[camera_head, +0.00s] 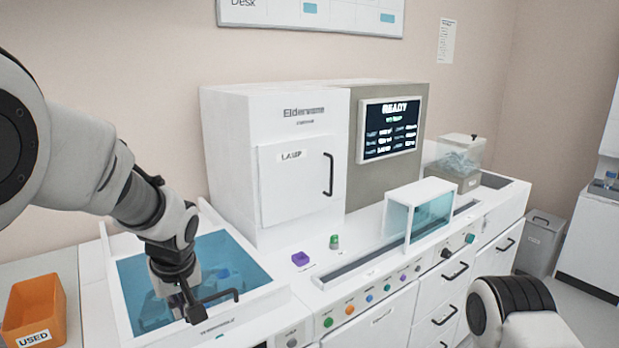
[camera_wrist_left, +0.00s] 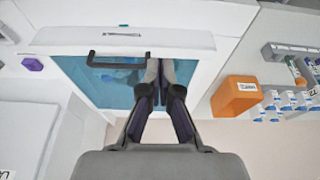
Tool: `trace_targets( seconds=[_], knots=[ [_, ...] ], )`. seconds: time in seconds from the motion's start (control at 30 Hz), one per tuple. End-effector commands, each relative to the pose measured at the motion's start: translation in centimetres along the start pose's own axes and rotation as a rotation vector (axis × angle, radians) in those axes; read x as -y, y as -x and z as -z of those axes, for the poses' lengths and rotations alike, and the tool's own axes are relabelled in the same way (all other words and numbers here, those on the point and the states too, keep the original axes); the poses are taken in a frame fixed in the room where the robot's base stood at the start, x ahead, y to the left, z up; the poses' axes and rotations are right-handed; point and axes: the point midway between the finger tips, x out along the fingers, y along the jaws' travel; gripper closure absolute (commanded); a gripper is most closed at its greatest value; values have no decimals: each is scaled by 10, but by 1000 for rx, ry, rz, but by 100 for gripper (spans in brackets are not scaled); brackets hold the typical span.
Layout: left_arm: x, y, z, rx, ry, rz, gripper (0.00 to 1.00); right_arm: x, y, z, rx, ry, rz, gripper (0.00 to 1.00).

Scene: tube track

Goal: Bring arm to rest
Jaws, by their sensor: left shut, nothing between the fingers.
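My left arm comes in from the left in the head view. Its gripper (camera_head: 196,312) points down over the front edge of the blue-windowed bin, close to the black handle (camera_head: 217,296). In the left wrist view my left gripper (camera_wrist_left: 161,66) has its fingertips together with nothing between them, over the blue window (camera_wrist_left: 100,82) and beside the handle (camera_wrist_left: 118,60). I cannot tell whether it touches the handle. Part of my right arm (camera_head: 515,310) shows at the lower right of the head view; its gripper is out of view.
An orange box marked USED (camera_head: 35,312) stands left of the bin. A white analyser (camera_head: 270,165) with a READY screen (camera_head: 390,128) stands behind. A track with a clear cover (camera_head: 420,212), coloured buttons and drawers (camera_head: 450,290) runs right. A grey waste bin (camera_head: 540,243) stands on the floor.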

Motion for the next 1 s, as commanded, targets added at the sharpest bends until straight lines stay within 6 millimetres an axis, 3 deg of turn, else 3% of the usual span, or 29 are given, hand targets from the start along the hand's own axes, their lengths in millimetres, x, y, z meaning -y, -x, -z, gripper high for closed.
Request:
trace_targets(
  seconds=[0.03, 0.37, 0.57, 0.67, 0.8, 0.9, 1.0],
  knots=[
    [2, -16, -7, 28, -5, 19, 100, 0, 0, 0, -1, 0, 0, 100],
    [26, -98, -56, 208, -17, 122, 100, 0, 0, 1, -2, 0, 0, 100],
    [63, -159, -118, 372, -19, 213, 100, 0, 0, 0, -1, 0, 0, 100],
    [92, -197, -166, 470, -32, 250, 100, 0, 0, 0, -1, 0, 0, 100],
    [145, -245, -254, 606, -88, 262, 100, 0, 0, 1, -1, 0, 0, 100],
    [183, -264, -314, 665, -151, 229, 100, 0, 0, 1, -2, 0, 0, 100],
    [215, -270, -360, 664, -244, 155, 100, 0, 0, 1, -2, 0, 0, 100]
  ],
)
